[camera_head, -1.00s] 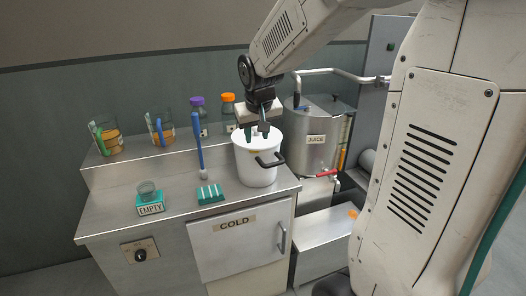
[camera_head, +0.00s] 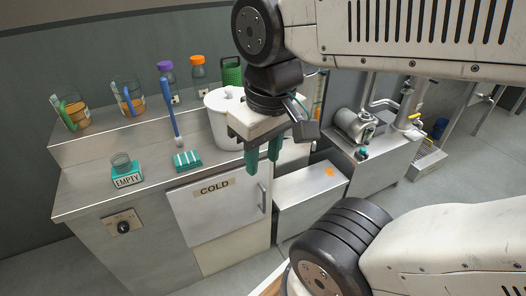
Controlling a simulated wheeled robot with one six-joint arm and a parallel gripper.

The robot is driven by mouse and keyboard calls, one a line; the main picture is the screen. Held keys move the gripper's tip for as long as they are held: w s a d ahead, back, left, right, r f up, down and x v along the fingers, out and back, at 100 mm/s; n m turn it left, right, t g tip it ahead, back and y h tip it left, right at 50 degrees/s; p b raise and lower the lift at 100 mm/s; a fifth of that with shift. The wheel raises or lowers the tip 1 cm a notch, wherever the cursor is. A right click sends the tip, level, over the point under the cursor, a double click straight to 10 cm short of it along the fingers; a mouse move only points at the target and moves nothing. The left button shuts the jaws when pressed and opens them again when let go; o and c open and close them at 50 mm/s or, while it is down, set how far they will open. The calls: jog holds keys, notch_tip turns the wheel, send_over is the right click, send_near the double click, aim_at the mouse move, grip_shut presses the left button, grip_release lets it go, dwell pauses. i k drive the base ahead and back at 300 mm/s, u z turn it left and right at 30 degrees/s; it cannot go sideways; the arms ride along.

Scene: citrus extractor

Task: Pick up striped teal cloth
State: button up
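The striped teal cloth (camera_head: 187,161), teal with white stripes, lies folded on the steel counter (camera_head: 95,190) near its front edge. It sits right of the EMPTY label and left of the white pot. My gripper (camera_head: 263,162) hangs to the right of the cloth, in front of the white pot in the picture, with its green fingers pointing down. The fingers are apart with a visible gap and nothing between them. The cloth is fully in view and not touched by my gripper.
A white lidded pot (camera_head: 222,110), partly hidden by my gripper, stands right of the cloth. A blue-handled brush (camera_head: 170,106) stands upright just behind the cloth. A small glass (camera_head: 121,162) sits by the EMPTY label (camera_head: 127,180). Jars and bottles line the raised shelf.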

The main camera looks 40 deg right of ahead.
aim_at(186, 160)
jog(key=z, duration=1.2)
jog(key=i, duration=0.4)
jog(key=u, duration=1.25)
